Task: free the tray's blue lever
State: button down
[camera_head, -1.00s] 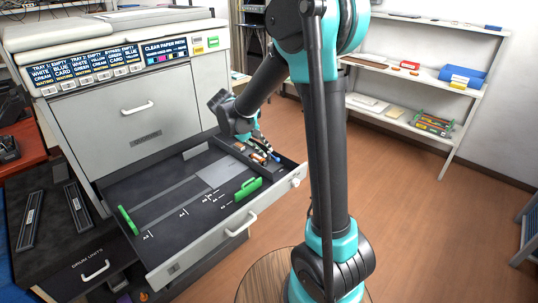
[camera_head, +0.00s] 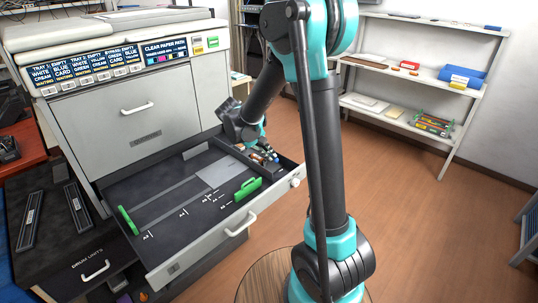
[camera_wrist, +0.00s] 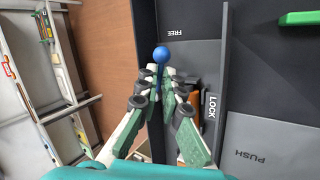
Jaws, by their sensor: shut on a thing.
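The blue lever shows in the wrist view as a round blue knob (camera_wrist: 161,54) on a blue stem. The fingers of my gripper (camera_wrist: 163,82) are closed around the stem just below the knob. The white word FREE (camera_wrist: 176,33) is beyond the knob, and the word LOCK (camera_wrist: 211,107) is to the right, nearer the wrist. The lever's foot is hidden by the fingers. The open tray (camera_head: 165,233) sticks out from the grey machine.
Green paper guides stand in the tray at the left (camera_head: 127,220) and the middle (camera_head: 247,188). A thin dark wall (camera_wrist: 224,60) runs close to the right of the fingers. Orange things (camera_wrist: 196,92) lie beneath them. Shelves (camera_head: 410,72) stand well away at the right.

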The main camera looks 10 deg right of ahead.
jog(key=shift+f, duration=0.1)
jog(key=shift+s+d+n+t+y, duration=0.15)
jog(key=shift+n+t+y, duration=0.35)
jog(key=shift+n, duration=0.6)
jog(key=c, duration=2)
grip_release()
jog(key=shift+d, duration=0.1)
jog(key=v, duration=1.2)
jog(key=shift+f, duration=0.15)
